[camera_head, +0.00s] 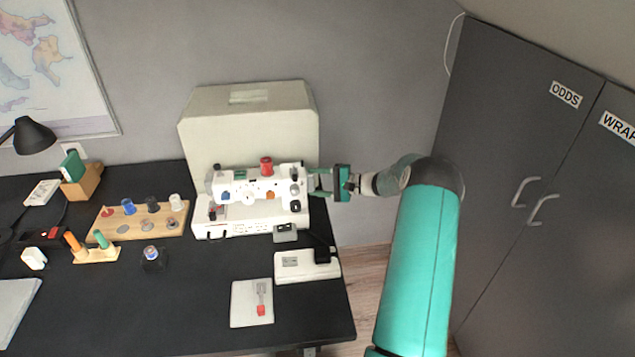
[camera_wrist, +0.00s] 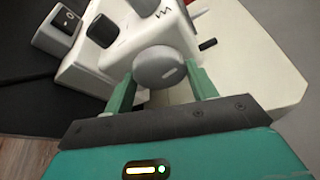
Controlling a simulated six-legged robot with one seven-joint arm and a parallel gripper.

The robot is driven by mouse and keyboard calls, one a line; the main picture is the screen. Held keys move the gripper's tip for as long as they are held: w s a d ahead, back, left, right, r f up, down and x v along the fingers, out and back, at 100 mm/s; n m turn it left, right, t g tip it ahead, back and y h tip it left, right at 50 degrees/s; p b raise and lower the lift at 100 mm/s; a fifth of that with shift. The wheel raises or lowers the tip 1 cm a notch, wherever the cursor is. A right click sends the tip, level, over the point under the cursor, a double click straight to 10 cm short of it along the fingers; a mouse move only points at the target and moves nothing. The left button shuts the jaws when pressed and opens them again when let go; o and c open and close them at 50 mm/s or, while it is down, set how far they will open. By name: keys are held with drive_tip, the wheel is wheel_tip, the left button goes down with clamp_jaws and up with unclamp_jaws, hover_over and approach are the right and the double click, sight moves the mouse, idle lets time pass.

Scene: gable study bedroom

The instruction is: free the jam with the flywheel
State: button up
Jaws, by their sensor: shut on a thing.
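The white sewing machine (camera_head: 258,190) stands at the back right of the black desk, with a red spool on top. Its round grey flywheel (camera_wrist: 158,67) sits on the machine's right end. My gripper (camera_wrist: 160,85) has its two green fingers on either side of the flywheel and is shut on it. In the head view my gripper (camera_head: 318,183) reaches the machine's right end from the right. The flywheel is mostly hidden there by the fingers. The needle area is too small to show a jam.
A cream cover (camera_head: 250,130) stands behind the machine. In front are a foot pedal (camera_head: 308,268) and a white card (camera_head: 252,302) with a red-handled tool. A wooden spool rack (camera_head: 140,222) stands left. Dark cupboards (camera_head: 535,150) are at right.

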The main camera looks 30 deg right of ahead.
drive_tip(key=n+y, duration=0.1)
drive_tip(key=n, duration=0.2)
drive_tip(key=n+t+y, duration=0.1)
drive_tip(key=n, duration=0.2)
drive_tip(key=n+t+y, duration=0.1)
drive_tip(key=n, duration=0.3)
drive_tip(key=shift+d+f, duration=0.2)
drive_tip(key=shift+f, duration=0.05)
drive_tip(key=shift+n, duration=0.3)
drive_tip(key=o, duration=1)
drive_tip(key=shift+a, duration=0.1)
drive_tip(key=v, duration=1.3)
drive_tip(key=shift+s+d+f, duration=0.25)
drive_tip(key=shift+f, duration=0.15)
